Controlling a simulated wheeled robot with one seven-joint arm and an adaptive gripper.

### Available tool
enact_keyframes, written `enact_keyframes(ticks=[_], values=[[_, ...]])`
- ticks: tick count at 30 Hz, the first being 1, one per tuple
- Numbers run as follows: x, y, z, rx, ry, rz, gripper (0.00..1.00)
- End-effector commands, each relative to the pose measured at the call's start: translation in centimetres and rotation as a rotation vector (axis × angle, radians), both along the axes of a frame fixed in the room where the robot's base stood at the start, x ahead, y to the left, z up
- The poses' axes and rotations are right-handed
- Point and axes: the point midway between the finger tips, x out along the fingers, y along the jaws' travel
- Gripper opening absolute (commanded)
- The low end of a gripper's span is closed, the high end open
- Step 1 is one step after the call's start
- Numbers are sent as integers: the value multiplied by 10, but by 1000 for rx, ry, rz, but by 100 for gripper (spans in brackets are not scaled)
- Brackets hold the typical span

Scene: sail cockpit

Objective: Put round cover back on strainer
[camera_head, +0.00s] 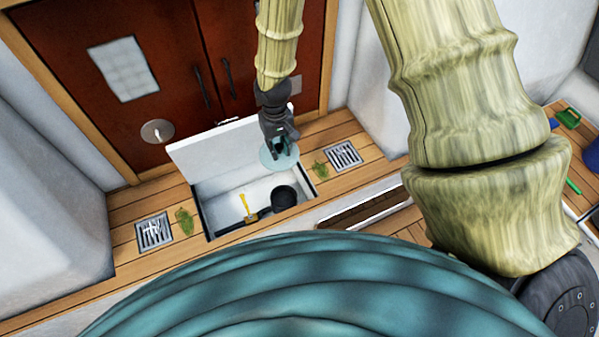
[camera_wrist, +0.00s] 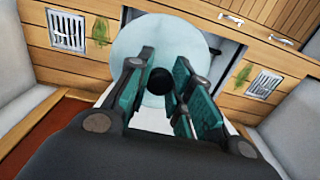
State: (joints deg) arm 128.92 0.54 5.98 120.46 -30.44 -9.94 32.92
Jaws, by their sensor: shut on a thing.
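The round cover (camera_head: 272,160) is a pale translucent disc with a dark knob (camera_wrist: 159,80) at its middle. My gripper (camera_head: 282,146) is shut on that knob and holds the cover over the right back part of an open locker. In the wrist view my gripper (camera_wrist: 160,85) has its teal fingers on either side of the knob, and the cover (camera_wrist: 135,45) spreads out beyond them. The strainer, a dark round cup (camera_head: 284,196), sits inside the locker at its right front. Its top shows no cover on it.
The locker's white lid (camera_head: 222,143) stands raised behind the opening. A yellow-handled tool (camera_head: 246,204) and a dark pipe are in the locker. Metal grates (camera_head: 154,232) (camera_head: 343,155) and green clumps (camera_head: 185,221) (camera_head: 320,169) lie on the wooden deck on either side.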

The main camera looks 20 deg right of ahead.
Motion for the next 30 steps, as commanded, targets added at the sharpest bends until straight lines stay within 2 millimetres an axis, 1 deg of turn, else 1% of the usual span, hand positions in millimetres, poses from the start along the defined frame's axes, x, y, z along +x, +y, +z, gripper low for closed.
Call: enact_keyframes(ticks=[1, 6, 30], values=[[1, 0, -13, 0, 0, 4, 0], [7, -2, -46, -2, 0, 28, 0], [38, -11, -194, -4, -2, 155, 0]])
